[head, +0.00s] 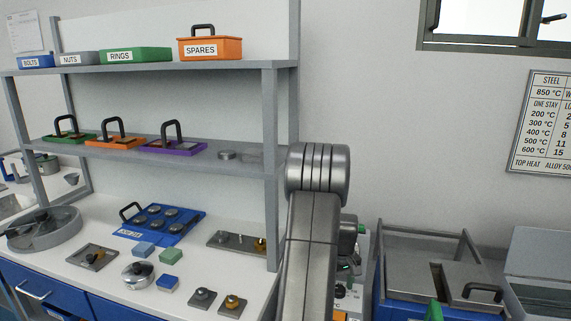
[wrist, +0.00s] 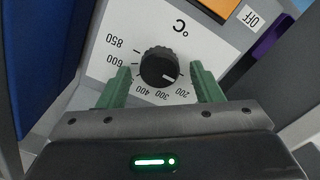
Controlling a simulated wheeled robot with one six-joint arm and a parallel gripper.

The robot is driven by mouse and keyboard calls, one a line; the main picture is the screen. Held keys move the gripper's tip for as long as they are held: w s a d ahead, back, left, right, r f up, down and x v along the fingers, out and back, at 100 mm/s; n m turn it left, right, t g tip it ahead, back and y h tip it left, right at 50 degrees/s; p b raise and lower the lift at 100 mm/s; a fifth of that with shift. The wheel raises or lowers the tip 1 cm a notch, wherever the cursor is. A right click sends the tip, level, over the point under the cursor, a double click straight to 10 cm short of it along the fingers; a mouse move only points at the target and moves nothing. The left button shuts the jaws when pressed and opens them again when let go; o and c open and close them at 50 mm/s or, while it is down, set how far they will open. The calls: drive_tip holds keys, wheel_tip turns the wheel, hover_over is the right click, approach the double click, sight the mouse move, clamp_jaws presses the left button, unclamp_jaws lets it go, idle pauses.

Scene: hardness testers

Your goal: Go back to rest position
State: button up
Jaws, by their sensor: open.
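My gripper (wrist: 160,70) is open in the wrist view. Its two green fingers stand on either side of a round black knob (wrist: 157,62). I cannot tell whether they touch it. The knob sits on a pale panel (wrist: 112,45) marked in °C, with figures from 200 to 850. Its white mark points to the lower right, around the 200 to 300 side. In the head view my grey arm rises at the centre and hides part of the machine (head: 350,301) behind it. My gripper cannot be made out clearly there.
A shelf unit (head: 205,66) with labelled boxes stands left of my arm. The bench (head: 75,231) below holds a blue tray (head: 160,237), blocks and fixtures.

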idle(0.5)
wheel_tip(320, 180, up, 13)
wheel_tip(320, 180, down, 14)
drive_tip(key=shift+r, duration=0.25)
drive_tip(key=shift+w+r+m, duration=0.1)
drive_tip(key=shift+r+m, duration=0.1)
drive_tip(key=shift+m, duration=1)
drive_tip(key=m+p, duration=0.1)
drive_tip(key=m, duration=0.6)
drive_tip(key=shift+d, duration=0.15)
drive_tip(key=m, duration=0.4)
drive_tip(key=shift+r+p, duration=0.1)
drive_tip(key=shift+p, duration=0.25)
drive_tip(key=shift+s+d+m+p, duration=0.15)
drive_tip(key=shift+m+p, duration=0.25)
drive_tip(key=shift+m, duration=2)
